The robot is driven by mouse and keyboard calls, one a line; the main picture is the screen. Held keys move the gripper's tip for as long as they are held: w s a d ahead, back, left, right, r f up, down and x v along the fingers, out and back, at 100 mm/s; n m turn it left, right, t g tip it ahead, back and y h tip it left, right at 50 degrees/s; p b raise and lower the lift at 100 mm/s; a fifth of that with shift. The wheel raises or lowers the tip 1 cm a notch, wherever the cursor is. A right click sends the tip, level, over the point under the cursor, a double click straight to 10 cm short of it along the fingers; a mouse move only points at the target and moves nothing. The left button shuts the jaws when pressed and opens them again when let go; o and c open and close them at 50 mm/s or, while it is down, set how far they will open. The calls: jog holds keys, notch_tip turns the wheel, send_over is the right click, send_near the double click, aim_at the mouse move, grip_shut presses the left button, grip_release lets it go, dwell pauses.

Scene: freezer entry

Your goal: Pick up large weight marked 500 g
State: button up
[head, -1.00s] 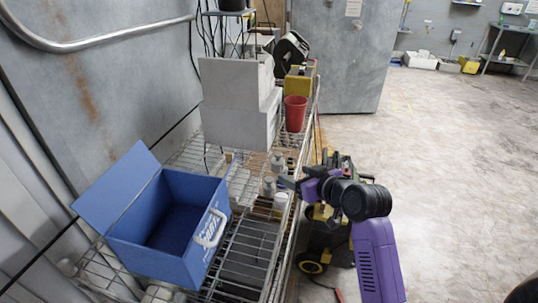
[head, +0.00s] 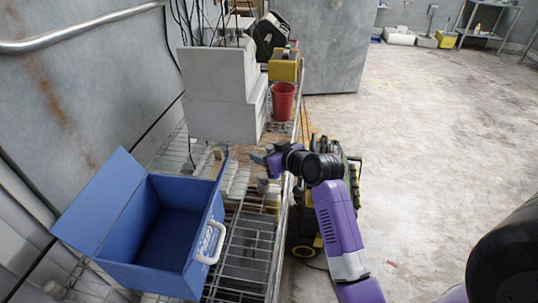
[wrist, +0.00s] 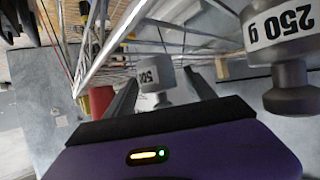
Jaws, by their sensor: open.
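A grey metal weight with a partly readable 500 marking (wrist: 154,74) shows in the wrist view, between the two fingers of my gripper (wrist: 160,84). The fingers are open, one on each side of it, with visible gaps; I cannot tell how far ahead of the fingertips it is. A grey weight marked 250 g (wrist: 284,38) is close at the right of the wrist view. In the head view my gripper (head: 262,160) is at the right side of the wire shelf, above small grey weights (head: 266,185) that it partly hides. Their markings are unreadable there.
An open blue box (head: 165,228) with a white handle stands on the wire shelf (head: 245,255) at left. Pale boxes (head: 215,95), a red cup (head: 283,100) and a yellow block (head: 283,70) stand farther back. Open floor (head: 430,140) lies to the right.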

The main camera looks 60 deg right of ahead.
jog(key=shift+w+d+f, duration=0.25)
jog(key=shift+w+f, duration=0.1)
jog(key=shift+w, duration=0.15)
grip_shut()
jog(key=shift+r, duration=0.1)
jog(key=shift+r, duration=0.1)
